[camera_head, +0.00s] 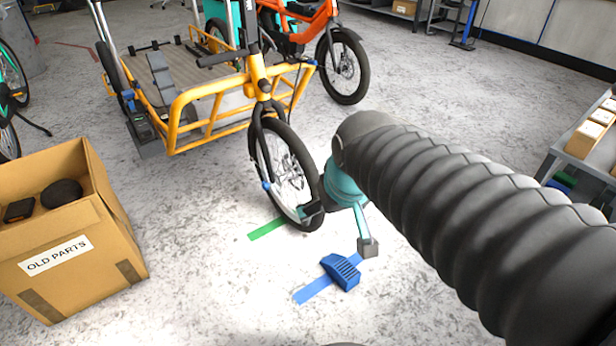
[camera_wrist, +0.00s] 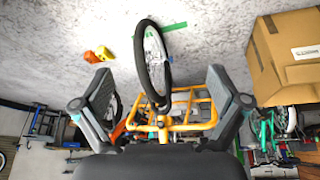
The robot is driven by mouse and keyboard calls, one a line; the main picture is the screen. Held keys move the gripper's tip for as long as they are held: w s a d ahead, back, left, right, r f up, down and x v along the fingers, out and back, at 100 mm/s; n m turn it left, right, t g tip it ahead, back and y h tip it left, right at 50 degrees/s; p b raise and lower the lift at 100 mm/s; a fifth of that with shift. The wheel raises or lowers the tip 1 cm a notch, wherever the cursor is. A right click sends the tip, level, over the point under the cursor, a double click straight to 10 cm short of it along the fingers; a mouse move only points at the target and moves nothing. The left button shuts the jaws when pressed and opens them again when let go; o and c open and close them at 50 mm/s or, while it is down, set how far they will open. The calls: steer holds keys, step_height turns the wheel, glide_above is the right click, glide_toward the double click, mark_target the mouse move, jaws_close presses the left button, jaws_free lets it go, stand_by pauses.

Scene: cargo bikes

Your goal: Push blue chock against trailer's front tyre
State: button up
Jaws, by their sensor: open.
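The blue chock (camera_head: 341,272), a ribbed wedge, sits on the floor at the end of a blue tape strip (camera_head: 313,291). The yellow-framed trailer (camera_head: 190,100) stands behind it. Its black front tyre (camera_head: 306,164) is up-left of the chock, with clear floor between them. My gripper (camera_head: 339,230) is open, its fingers spread, one near the tyre's lower edge and one just above the chock in the picture. Contact cannot be told. In the wrist view the gripper (camera_wrist: 160,88) is open and empty, facing the tyre (camera_wrist: 140,62); the blue chock is not seen there.
A green tape strip (camera_head: 266,229) lies by the tyre. A cardboard box marked OLD PARTS (camera_head: 110,262) stands at left. An orange bike (camera_head: 340,60) is behind. Orange and yellow objects (camera_wrist: 98,55) lie on the floor. A shelf (camera_head: 580,145) stands at right.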

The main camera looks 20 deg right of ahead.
steer(key=s+a, duration=0.1)
steer(key=s, duration=0.5)
steer(key=shift+r+m+t, duration=0.3)
steer(key=shift+r, duration=0.1)
steer(key=shift+a, duration=0.1)
